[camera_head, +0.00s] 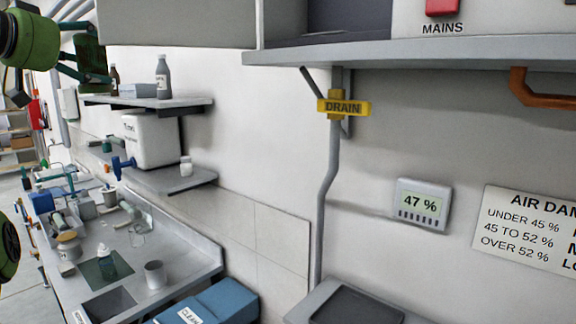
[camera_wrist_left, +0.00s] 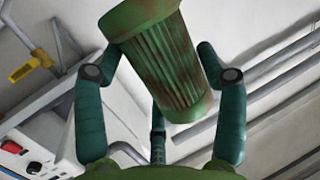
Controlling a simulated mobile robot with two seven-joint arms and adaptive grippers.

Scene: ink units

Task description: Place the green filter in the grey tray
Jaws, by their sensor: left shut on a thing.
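The green filter (camera_wrist_left: 165,60), a ribbed dark-green cylinder with brown stains, is between the fingers of my left gripper (camera_wrist_left: 157,80) in the left wrist view. The gripper is shut on it. In the head view the left gripper (camera_head: 72,62) is high at the upper left, with the filter (camera_head: 92,62) in its fingers, well above the counter and in front of the wall. A grey tray-like thing with a dark inside (camera_head: 308,312) is at the bottom edge of the head view, partly cut off, far right of and below the gripper. My right gripper is not in view.
A grey shelf (camera_head: 420,52) juts out at the top right, with a yellow DRAIN tag (camera_head: 343,108) and pipe below it. Two small wall shelves (camera_head: 150,103) hold bottles and a white container. A cluttered counter (camera_head: 185,255) and blue box (camera_head: 222,300) are below.

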